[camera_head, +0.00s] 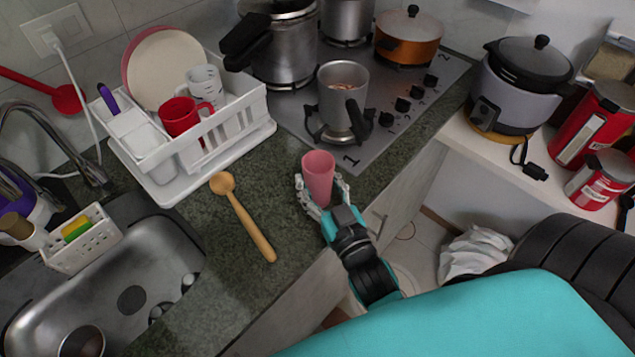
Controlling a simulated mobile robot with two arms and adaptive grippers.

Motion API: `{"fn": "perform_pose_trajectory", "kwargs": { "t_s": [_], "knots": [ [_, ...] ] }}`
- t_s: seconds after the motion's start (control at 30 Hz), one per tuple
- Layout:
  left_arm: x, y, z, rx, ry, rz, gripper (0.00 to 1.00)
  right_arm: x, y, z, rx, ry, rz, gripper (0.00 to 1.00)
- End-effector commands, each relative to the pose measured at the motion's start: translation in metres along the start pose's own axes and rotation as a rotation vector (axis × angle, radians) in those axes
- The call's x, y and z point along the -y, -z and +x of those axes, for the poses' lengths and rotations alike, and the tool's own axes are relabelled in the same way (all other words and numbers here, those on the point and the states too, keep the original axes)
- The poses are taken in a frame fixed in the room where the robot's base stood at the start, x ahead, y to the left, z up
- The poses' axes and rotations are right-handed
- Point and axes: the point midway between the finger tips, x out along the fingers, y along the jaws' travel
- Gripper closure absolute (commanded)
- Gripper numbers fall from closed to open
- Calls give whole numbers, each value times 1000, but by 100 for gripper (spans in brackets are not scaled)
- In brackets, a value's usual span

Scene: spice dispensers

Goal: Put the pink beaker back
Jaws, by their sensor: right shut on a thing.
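The pink beaker (318,174) stands upright at the front edge of the dark green counter, just in front of the stove. My right gripper (322,192) is shut around the lower part of the beaker, one finger on each side. I cannot tell whether the beaker's base touches the counter. My left gripper is not in view.
A small metal pot (341,107) is on the near burner, close behind the beaker. A wooden spoon (243,217) lies on the counter (219,260) to the left. A white dish rack (210,137) with a red mug (181,117) stands behind it. The sink (128,278) is at the left.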

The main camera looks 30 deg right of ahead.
Motion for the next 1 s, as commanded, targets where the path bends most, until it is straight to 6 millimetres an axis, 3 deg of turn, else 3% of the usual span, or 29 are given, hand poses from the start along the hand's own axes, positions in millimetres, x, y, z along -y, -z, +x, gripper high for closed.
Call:
{"fn": "perform_pose_trajectory", "kwargs": {
  "t_s": [0.07,0.2,0.23,0.4,0.73,1.0],
  "knots": [
    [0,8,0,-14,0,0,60,0,0,0,0,0,0,84],
    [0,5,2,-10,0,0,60,0,-4,0,0,0,1,84],
    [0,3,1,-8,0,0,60,0,-4,0,0,0,0,47],
    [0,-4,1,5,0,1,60,0,-3,0,0,0,0,26],
    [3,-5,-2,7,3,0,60,0,2,0,-2,1,0,26],
    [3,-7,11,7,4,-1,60,0,-4,-46,6,0,2,26]
  ]
}}
